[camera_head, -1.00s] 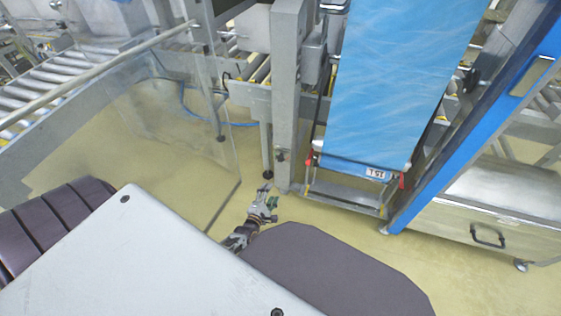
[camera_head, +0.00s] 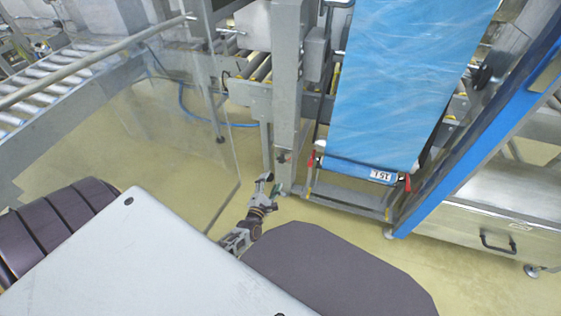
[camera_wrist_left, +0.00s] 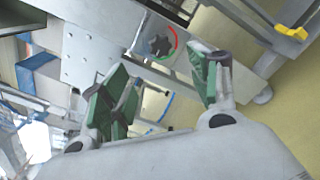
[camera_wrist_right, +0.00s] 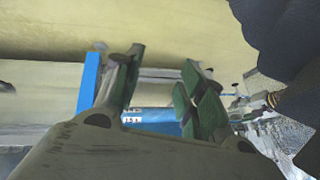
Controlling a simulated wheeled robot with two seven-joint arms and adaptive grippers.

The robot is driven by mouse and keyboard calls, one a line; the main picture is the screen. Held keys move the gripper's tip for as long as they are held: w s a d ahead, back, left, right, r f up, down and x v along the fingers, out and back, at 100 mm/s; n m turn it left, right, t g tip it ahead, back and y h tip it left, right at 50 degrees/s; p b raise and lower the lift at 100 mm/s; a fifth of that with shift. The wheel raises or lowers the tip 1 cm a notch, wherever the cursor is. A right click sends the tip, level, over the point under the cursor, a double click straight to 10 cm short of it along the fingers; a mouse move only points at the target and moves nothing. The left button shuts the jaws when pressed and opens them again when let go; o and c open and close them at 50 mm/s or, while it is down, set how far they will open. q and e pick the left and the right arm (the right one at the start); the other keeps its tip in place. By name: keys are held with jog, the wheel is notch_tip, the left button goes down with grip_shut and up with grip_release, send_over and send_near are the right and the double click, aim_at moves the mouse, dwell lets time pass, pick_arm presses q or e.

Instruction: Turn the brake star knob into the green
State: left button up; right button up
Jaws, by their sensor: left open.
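The brake star knob (camera_wrist_left: 160,45) is dark and star-shaped on a pale plate, with a red arc along its upper right side in the left wrist view. A short green arc (camera_wrist_left: 166,140) shows lower down, partly between my fingers. In the head view, the knob is a small dark spot (camera_head: 284,156) low on the grey post. My left gripper (camera_wrist_left: 165,78) is open with green pads, with the knob ahead of the gap and not touched. It shows in the head view (camera_head: 272,187) just below the knob. My right gripper (camera_wrist_right: 163,80) is open and empty.
The grey post (camera_head: 286,90) carries the knob. A blue film sheet (camera_head: 400,80) hangs to its right beside a blue slanted frame (camera_head: 480,130). A clear panel (camera_head: 180,140) stands left of my left arm. A steel cabinet (camera_head: 480,215) is at the right.

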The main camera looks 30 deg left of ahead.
pick_arm(q)
jog(key=b, duration=0.2)
send_near(280, 161)
jog(key=shift+d+x, duration=0.25)
jog(key=shift+x, duration=0.8)
jog(key=b+x, duration=0.1)
jog(key=x, duration=0.2)
jog(key=shift+w+a, duration=0.2)
jog(key=shift+a, duration=0.05)
jog(key=shift+b+x, duration=0.55)
jog(key=shift+x, duration=1.05)
jog(key=shift+w+a, duration=0.15)
jog(key=shift+w, duration=0.4)
jog(key=shift+w+a+b, duration=0.1)
jog(key=shift+w+b, duration=0.2)
jog(key=shift+w, duration=0.05)
pick_arm(e)
jog(key=shift+t+y, duration=0.5)
jog(key=f, duration=0.3)
jog(key=a+f, duration=0.1)
jog(key=f, duration=0.1)
jog(key=shift+w+f, duration=0.15)
jog(key=shift+w, duration=0.25)
jog(key=shift+s, duration=0.1)
pick_arm(q)
jog(key=c, duration=1)
pick_arm(e)
jog(key=shift+s+f, duration=0.25)
jog(key=shift+s, duration=0.05)
